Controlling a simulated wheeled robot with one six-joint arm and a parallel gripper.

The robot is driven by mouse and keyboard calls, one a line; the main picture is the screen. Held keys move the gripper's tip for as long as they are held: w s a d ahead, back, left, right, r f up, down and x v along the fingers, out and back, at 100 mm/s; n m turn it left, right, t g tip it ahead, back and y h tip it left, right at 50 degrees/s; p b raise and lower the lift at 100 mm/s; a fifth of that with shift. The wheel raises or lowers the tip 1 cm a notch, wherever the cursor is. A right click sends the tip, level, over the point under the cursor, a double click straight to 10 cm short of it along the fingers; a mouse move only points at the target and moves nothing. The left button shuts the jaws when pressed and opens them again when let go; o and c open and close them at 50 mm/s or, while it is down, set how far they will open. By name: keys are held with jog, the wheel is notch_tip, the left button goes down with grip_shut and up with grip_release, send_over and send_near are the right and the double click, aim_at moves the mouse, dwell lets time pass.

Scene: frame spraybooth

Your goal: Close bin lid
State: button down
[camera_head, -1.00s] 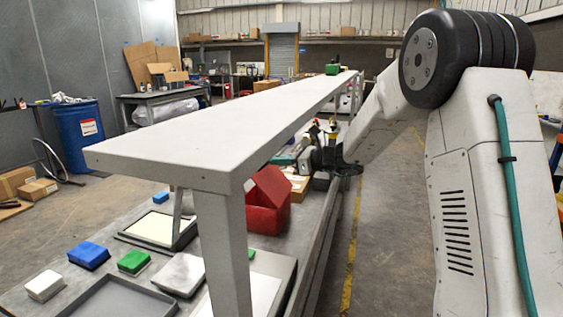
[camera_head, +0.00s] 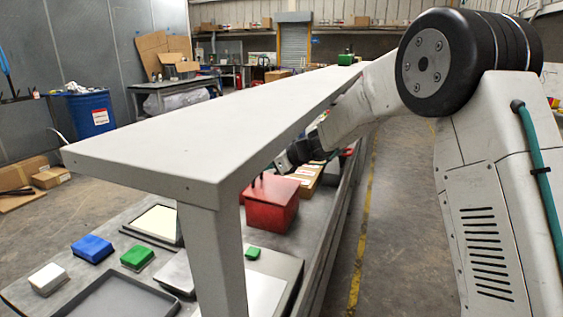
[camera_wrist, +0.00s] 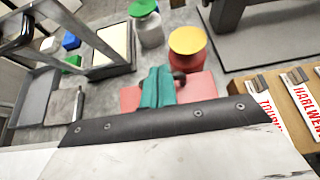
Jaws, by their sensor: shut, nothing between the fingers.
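The red bin (camera_head: 270,212) stands on the grey workbench beneath the raised white shelf, partly hidden by the shelf and its leg. Its red lid (camera_head: 271,187) lies about flat over the top; whether it sits fully down I cannot tell.
The white shelf (camera_head: 200,130) runs above the bench, close to my arm. In the wrist view a yellow-topped can (camera_wrist: 187,40), a green-lidded container (camera_wrist: 143,25) and a cardboard box (camera_wrist: 285,100) stand near the bin. Blue (camera_head: 91,248) and green blocks (camera_head: 137,257) lie nearer the front.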

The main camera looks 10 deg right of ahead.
jog(key=shift+w+a+f, duration=0.1)
jog(key=shift+a+f, duration=0.2)
jog(key=shift+f, duration=0.15)
dwell(0.4)
